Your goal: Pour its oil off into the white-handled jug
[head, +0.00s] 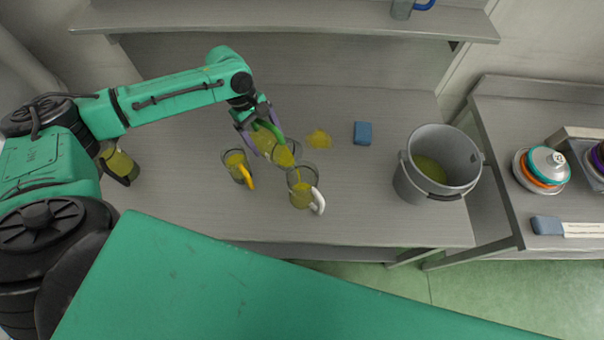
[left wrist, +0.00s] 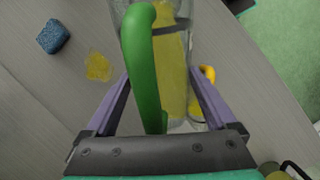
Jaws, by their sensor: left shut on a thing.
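My left gripper (head: 260,127) is shut on a glass jug with a green handle (left wrist: 145,60). This jug (head: 284,156) holds yellow-green oil and is tilted steeply, its mouth down and to the right. Its mouth is just above the rim of the white-handled jug (head: 301,197), which stands upright on the bench with oil in it. My right gripper is not in view.
A yellow-handled jug (head: 236,167) with oil stands close left. A black-handled jug (head: 120,164) stands far left beside my arm. A yellow spill (head: 319,139) and blue sponge (head: 363,133) lie behind right. A grey bucket (head: 401,178) with oil stands at the right end of the bench.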

